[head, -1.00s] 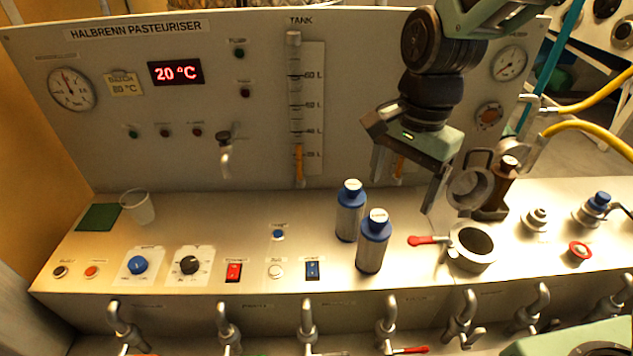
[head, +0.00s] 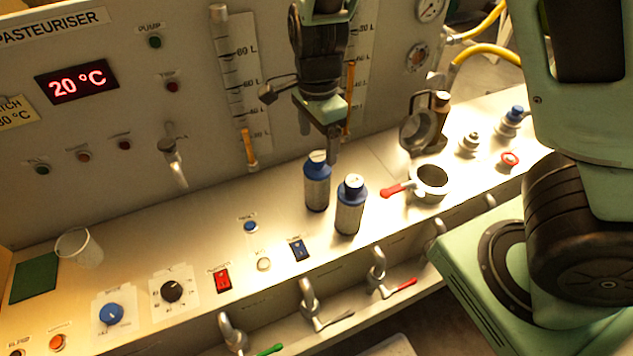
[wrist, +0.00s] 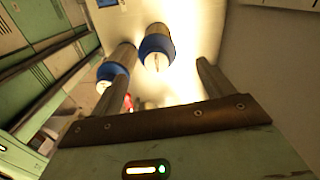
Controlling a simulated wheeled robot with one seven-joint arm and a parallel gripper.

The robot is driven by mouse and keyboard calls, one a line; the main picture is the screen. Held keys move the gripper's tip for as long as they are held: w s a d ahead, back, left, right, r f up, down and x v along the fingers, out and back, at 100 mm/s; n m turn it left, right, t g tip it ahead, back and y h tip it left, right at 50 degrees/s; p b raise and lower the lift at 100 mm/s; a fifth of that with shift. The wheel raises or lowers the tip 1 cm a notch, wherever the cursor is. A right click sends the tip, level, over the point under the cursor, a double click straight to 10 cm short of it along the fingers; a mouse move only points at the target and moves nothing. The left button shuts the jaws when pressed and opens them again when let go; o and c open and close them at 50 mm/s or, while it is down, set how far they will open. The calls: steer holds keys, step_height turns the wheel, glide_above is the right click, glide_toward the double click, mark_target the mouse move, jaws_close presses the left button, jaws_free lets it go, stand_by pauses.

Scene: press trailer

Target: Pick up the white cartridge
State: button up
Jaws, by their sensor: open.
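Two upright cartridges with grey bodies, blue collars and pale tops stand on the steel counter: a rear one (head: 317,190) and a front one (head: 349,214). Which of them is the white cartridge I cannot tell. In the wrist view both blue collars show, one near the middle (wrist: 156,48) and one further left (wrist: 112,72). My gripper (head: 332,158) points down just above and behind the pair, close to the rear one's top. Its two fingers stand apart in the wrist view (wrist: 160,72), with nothing held between them.
An open round housing (head: 431,183) with a red handle and raised lid (head: 418,132) stands right of the cartridges, a brown-topped bottle (head: 440,112) behind. The upright panel with tank gauges (head: 240,80) is close behind my gripper. A clear cup (head: 79,248) stands far left.

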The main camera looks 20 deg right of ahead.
mark_target(318, 169)
steer(key=f, duration=0.5)
steer(key=f+p, duration=0.1)
steer(key=f, duration=0.2)
steer(key=shift+s+f, duration=0.25)
steer(key=shift+f, duration=0.05)
steer(key=c, duration=1.5)
